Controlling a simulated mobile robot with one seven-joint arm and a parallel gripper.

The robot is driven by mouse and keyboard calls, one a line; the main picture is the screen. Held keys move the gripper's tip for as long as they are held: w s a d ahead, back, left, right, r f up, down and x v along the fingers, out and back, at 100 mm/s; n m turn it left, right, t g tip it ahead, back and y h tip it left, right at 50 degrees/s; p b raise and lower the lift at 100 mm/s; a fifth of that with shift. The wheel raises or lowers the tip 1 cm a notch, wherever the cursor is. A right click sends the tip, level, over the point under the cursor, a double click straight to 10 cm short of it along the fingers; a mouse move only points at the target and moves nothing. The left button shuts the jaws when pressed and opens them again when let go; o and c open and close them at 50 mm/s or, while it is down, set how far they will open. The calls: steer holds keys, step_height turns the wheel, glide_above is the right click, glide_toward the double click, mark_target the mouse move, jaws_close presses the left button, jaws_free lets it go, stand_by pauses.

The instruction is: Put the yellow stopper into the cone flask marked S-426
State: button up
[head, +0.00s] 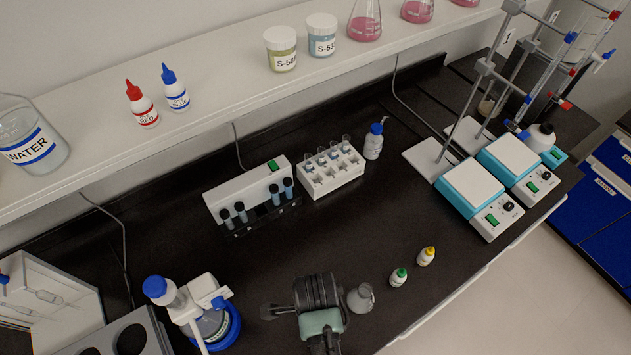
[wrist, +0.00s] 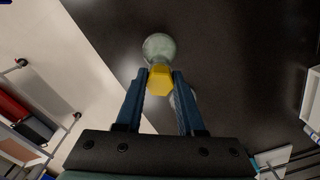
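The yellow stopper (wrist: 160,77) is between the tips of my gripper (wrist: 159,82) in the wrist view, with a finger against each side. A round, pale, see-through thing (wrist: 158,47) shows just beyond the stopper; I cannot tell for sure what it is. Another glassy shape is partly hidden behind the right finger. In the head view a small grey cone flask (head: 360,297) stands on the bench just right of my gripper (head: 318,295). No S-426 mark is readable. The stopper and my fingertips are hidden in the head view.
A green-capped bottle (head: 398,277) and a yellow-capped bottle (head: 426,256) stand right of the flask. A blue-capped apparatus (head: 195,305) is to the left. Tube racks (head: 331,173) and hot plates (head: 472,188) stand further back. The middle of the bench is clear.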

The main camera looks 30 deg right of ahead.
steer(key=o, duration=0.4)
steer(key=shift+r, duration=0.1)
step_height(320, 180, up, 13)
steer(key=shift+f+b, duration=0.1)
steer(key=shift+b, duration=0.2)
stand_by(0.6)
